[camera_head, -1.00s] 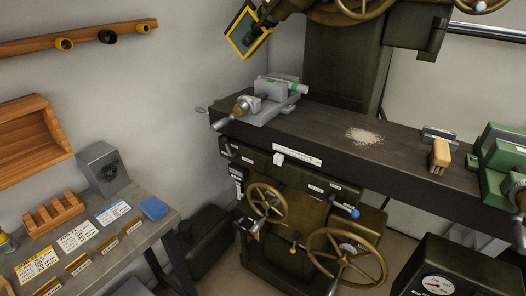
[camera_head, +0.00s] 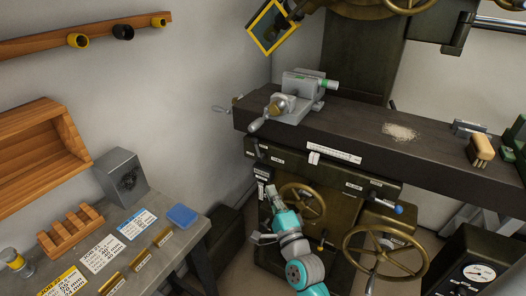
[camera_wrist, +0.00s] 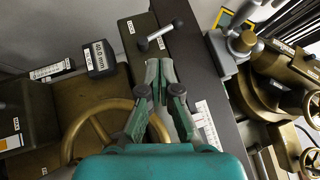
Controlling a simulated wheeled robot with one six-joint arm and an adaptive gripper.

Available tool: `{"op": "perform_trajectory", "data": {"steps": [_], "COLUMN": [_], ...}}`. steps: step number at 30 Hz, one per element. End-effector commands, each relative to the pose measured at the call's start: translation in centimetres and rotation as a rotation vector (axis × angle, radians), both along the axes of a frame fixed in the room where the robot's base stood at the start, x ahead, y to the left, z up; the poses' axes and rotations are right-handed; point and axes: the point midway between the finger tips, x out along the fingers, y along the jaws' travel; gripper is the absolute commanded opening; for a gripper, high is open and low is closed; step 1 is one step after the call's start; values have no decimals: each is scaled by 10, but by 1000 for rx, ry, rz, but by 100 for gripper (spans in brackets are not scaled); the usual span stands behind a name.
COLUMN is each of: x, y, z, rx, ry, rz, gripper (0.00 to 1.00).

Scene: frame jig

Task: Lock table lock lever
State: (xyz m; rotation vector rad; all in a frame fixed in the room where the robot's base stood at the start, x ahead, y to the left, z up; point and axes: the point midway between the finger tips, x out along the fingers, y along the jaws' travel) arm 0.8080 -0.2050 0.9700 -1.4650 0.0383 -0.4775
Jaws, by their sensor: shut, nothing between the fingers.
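A small metal lever (camera_wrist: 160,33) with dark ends is on the machine's front beside the dark table edge, just beyond my fingertips in the wrist view. In the head view my gripper (camera_head: 269,190) is low in front of the machine, below the left part of the table (camera_head: 350,125). I cannot tell the depth gap to the lever.
A brass handwheel (camera_wrist: 90,125) is close beside my gripper. A second handwheel (camera_head: 385,250) is to the right. A grey vise (camera_head: 290,100) stands on the table, with a brush (camera_head: 481,150) farther right. A workbench (camera_head: 185,237) is at the left.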

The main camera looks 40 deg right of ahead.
Motion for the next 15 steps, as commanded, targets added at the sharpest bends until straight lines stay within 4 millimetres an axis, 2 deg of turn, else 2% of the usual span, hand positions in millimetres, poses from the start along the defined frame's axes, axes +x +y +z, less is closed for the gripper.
{"op": "perform_trajectory", "data": {"steps": [1, 6, 11, 15], "x": [8, 23, 32, 47], "y": [-10, -26, -32, -37], "z": [11, 30, 35, 41], "rx": [27, 93, 106, 104], "ry": [-29, -84, -94, -94], "rz": [3, 18, 22, 22], "gripper": [0, 0, 0, 0]}}
